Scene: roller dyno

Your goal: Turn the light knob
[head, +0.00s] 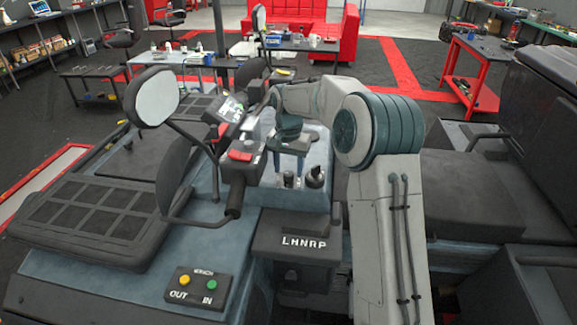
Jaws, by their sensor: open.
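No label marks a light knob that I can read. A dark round knob (315,177) stands on the blue console (295,197) of a utility vehicle, and a smaller knob-like part (289,179) sits just left of it. I cannot tell which, if either, is the light knob. My gripper (289,168) points down over the console with its two fingers apart. The fingers are above or around the smaller part; contact cannot be told. The gripper body and arm hide part of the console behind them.
The handlebar (232,190) with a red switch (241,155) and a small display (231,108) is close on the left. A shifter panel marked LHNRP (303,243) is in front.

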